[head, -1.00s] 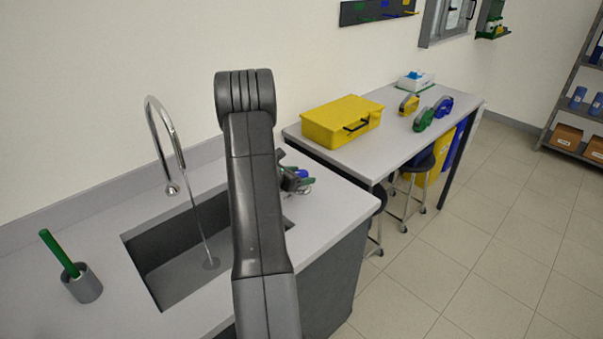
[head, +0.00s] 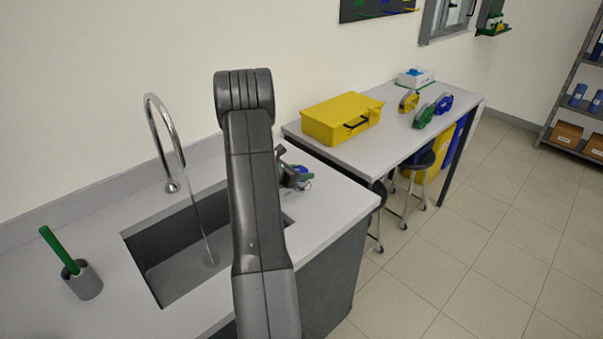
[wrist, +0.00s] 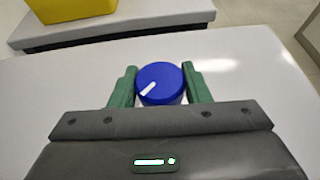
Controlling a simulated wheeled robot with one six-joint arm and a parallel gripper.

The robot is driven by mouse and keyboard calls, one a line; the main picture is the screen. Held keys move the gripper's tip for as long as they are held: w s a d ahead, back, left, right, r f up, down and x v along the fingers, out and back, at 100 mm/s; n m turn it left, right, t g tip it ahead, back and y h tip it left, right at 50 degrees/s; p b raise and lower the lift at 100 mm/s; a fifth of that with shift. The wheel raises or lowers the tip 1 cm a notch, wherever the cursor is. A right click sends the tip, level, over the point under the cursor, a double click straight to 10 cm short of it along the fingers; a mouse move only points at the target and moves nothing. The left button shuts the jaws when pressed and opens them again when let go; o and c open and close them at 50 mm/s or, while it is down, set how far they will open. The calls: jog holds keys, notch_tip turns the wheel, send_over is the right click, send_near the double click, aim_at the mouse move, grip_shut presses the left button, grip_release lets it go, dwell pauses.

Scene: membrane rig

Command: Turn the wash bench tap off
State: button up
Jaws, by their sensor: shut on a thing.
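The tap's chrome spout (head: 160,140) arches over the sink (head: 165,285) in the head view. A thin stream of water (head: 204,232) runs from it into the basin. A round blue knob (wrist: 161,83) with a white pointer mark sits on the bench top in the wrist view. The mark slants toward the lower left. My gripper (wrist: 160,87) is shut on the knob, with one green finger on each side. In the head view my gripper (head: 303,181) is partly hidden behind my arm, right of the sink, and a bit of blue shows there.
A grey cup with a green-handled brush (head: 84,282) stands left of the sink. A table to the right holds a yellow case (head: 341,118) and tape dispensers (head: 424,116). Stools (head: 412,185) stand under it. The floor (head: 480,250) at right is clear.

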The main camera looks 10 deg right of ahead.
jog(key=m+g+h+b, duration=0.1)
jog(key=m+g, duration=0.1)
jog(key=g, duration=0.1)
jog(key=m+g+h, duration=0.1)
jog(key=m+g, duration=0.1)
jog(key=m, duration=0.1)
jog(key=shift+f+g+b, duration=0.15)
jog(key=shift+g+b, duration=0.2)
jog(key=shift+g, duration=0.05)
jog(key=shift+m+g+b, duration=0.4)
jog(key=shift+m+g, duration=1.3)
jog(key=shift+g, duration=0.2)
jog(key=o, duration=1)
jog(key=shift+a, duration=0.1)
jog(key=b+v, duration=0.1)
jog(key=v, duration=0.5)
jog(key=shift+w+b, duration=0.1)
jog(key=shift+b, duration=0.2)
jog(key=shift+w+a+r, duration=0.1)
jog(key=shift+a+r, duration=0.4)
jog(key=shift+a, duration=0.05)
